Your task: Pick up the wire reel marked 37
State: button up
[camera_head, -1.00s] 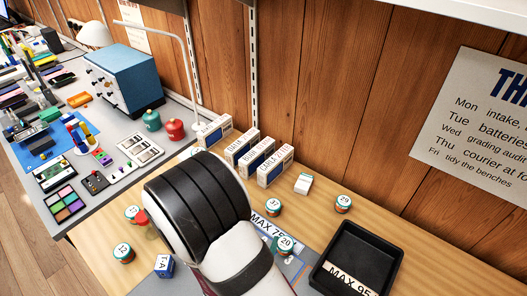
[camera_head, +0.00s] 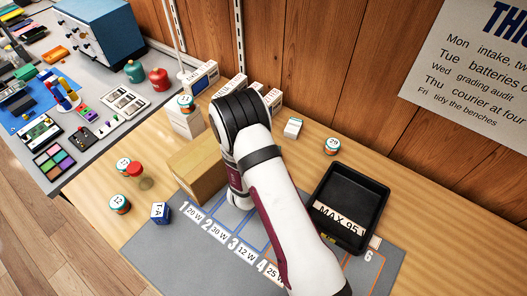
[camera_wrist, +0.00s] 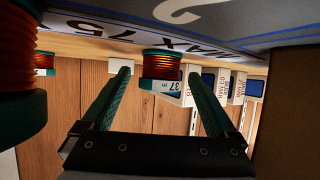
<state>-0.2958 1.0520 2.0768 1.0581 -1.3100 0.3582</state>
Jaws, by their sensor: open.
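The wire reel marked 37 (camera_wrist: 162,66) has orange wire and dark green flanges. In the wrist view it shows between the two green fingers of my gripper (camera_wrist: 160,76), which is open and empty. It appears beyond the fingertips; I cannot tell the exact distance. In the head view my arm hides this reel and the fingers. My wrist is over the far part of the grey mat (camera_head: 160,250), in front of the white boxes.
A large reel (camera_wrist: 18,75) is close at the left of the wrist view. In the head view a cardboard box (camera_head: 198,168) stands left of my wrist, a black tray (camera_head: 357,190) right. Reel 29 (camera_head: 332,146) and reel 12 (camera_head: 119,204) are apart. Bare wood lies beyond the tray.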

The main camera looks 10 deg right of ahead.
jog(key=c, duration=1.4)
jog(key=shift+c, duration=0.2)
jog(key=shift+r, duration=0.15)
